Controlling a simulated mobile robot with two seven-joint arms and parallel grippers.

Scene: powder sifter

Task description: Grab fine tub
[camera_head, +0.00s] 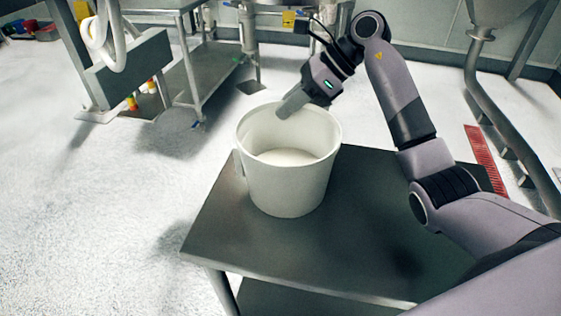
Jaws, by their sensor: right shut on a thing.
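A white tub (285,188) stands upright on the dark metal table, with white powder (287,157) in its bottom. My right gripper (292,104) reaches down from the upper right to the tub's far rim. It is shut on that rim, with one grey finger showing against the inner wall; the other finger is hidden. My left gripper is not in view.
The metal table (350,240) is bare in front of and right of the tub. A steel cart (215,85) stands behind at the left. A metal pipe frame (490,110) and a red floor grate (484,155) are at the right. The light floor at the left is open.

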